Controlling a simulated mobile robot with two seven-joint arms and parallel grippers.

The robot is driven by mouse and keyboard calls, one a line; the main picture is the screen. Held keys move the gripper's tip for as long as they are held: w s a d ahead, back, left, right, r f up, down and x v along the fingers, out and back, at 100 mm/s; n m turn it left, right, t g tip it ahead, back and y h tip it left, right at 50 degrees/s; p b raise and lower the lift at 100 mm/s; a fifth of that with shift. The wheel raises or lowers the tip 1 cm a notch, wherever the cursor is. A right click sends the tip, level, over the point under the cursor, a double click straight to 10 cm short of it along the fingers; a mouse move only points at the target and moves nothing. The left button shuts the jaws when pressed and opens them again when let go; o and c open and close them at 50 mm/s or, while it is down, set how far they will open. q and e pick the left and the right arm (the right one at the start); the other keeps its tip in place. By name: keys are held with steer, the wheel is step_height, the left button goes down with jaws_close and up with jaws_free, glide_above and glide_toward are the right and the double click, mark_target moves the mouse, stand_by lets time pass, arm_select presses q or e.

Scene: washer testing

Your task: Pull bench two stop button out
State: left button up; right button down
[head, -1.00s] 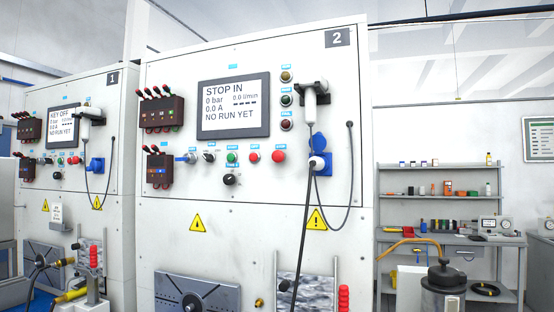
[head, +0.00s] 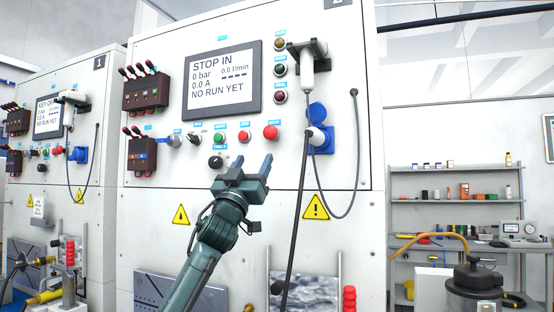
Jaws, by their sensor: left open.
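Bench two (head: 340,200) fills the middle of the head view. Its screen (head: 222,78) reads "STOP IN", 0 bar, 0.0 A and "NO RUN YET". In the button row below, a large red mushroom button (head: 271,132), which looks like the stop button, sits at the right end. A smaller red button (head: 244,136) and a green button (head: 218,138) are to its left. Their labels are too small to read. My left gripper (head: 252,163) is open and empty, its fingers pointing up, just below the red buttons in the picture. My right gripper is not in view.
A black knob (head: 216,162) is left of my fingers. A blue socket (head: 321,138) with a plug and hanging black cable (head: 298,215) is to the right. Bench one (head: 85,170) stands at the left. Shelves (head: 455,168) stand at the far right.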

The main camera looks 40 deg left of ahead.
mark_target(269, 134)
arm_select(q)
steer(key=p+x, duration=0.5)
steer(key=x, duration=0.6)
steer(key=shift+w+p, duration=0.25)
steer(key=shift+p, duration=0.1)
steer(key=shift+w+a+r, duration=0.15)
steer(key=shift+w+r, duration=0.2)
steer(key=shift+w, duration=0.2)
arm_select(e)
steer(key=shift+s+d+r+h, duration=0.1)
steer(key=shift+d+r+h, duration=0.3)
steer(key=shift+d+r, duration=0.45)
arm_select(q)
steer(key=shift+c, duration=0.5)
